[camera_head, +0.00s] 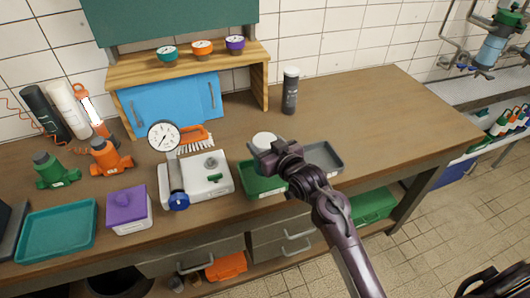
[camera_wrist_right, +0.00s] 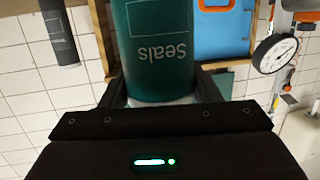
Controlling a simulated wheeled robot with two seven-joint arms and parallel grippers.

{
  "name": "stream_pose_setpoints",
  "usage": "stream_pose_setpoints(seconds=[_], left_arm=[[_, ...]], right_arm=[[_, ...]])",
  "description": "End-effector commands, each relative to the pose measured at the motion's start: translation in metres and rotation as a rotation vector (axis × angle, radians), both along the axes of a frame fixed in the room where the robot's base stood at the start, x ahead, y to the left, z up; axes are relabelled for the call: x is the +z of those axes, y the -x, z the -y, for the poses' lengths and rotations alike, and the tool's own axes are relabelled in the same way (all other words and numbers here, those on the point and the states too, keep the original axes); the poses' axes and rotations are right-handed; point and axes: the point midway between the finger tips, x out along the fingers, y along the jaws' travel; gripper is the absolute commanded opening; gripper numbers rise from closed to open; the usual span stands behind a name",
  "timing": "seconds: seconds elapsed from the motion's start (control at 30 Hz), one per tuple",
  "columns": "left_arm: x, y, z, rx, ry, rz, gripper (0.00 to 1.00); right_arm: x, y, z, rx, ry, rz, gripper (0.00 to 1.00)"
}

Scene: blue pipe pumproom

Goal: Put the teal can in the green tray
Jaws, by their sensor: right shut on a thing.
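The teal can (camera_wrist_right: 155,55), labelled "Seals", is between the fingers of my right gripper (camera_wrist_right: 160,95) in the right wrist view. Its label reads upside down there. In the head view my right gripper (camera_head: 274,158) is shut on the can. The can's white lid (camera_head: 264,138) shows behind the gripper, and its body is mostly hidden. The green tray (camera_head: 262,191) is on the bench, just below the gripper in the picture and partly covered by it. I cannot tell the exact height of the can above the tray. My left gripper is not in view.
A grey tray (camera_head: 325,157) sits right of the green tray. A white device (camera_head: 208,182) with a gauge (camera_head: 163,137) stands close on the left. A dark canister (camera_head: 290,95) stands behind. The bench's right side (camera_head: 400,110) is clear.

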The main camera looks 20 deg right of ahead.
Motion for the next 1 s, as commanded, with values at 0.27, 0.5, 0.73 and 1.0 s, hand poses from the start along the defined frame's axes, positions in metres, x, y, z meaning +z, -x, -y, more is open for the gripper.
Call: stream_pose_setpoints(seconds=[0.27,0.5,0.73,1.0], left_arm=[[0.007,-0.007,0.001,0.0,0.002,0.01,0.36],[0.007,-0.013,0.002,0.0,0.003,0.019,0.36],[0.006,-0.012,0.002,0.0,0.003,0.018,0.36],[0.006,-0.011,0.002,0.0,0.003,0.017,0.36]], right_arm=[[-0.036,0.0,0.0,0.0,-0.002,-0.001,0.25],[-0.039,0.0,0.0,0.0,-0.001,0.001,0.25],[-0.043,0.001,0.0,0.0,0.0,-0.002,0.64],[-0.043,0.001,0.0,0.0,0.0,-0.002,0.78]])
